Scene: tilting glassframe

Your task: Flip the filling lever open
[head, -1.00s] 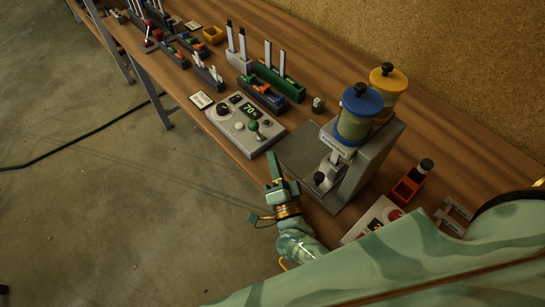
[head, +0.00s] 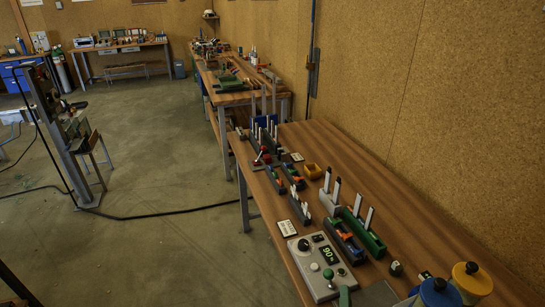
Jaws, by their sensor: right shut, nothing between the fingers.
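The filling station shows only in part at the bottom right of the head view. Its blue-lidded canister (head: 437,293) and yellow-lidded canister (head: 471,280) are cut off by the lower edge. The filling lever is below the picture and cannot be seen. My left gripper is not in view.
The grey control box (head: 318,268) has a dial, knobs and a display reading about 90. A small dark-topped piece (head: 396,268) lies near the canisters. Bare bench top (head: 400,205) runs along the corkboard wall.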

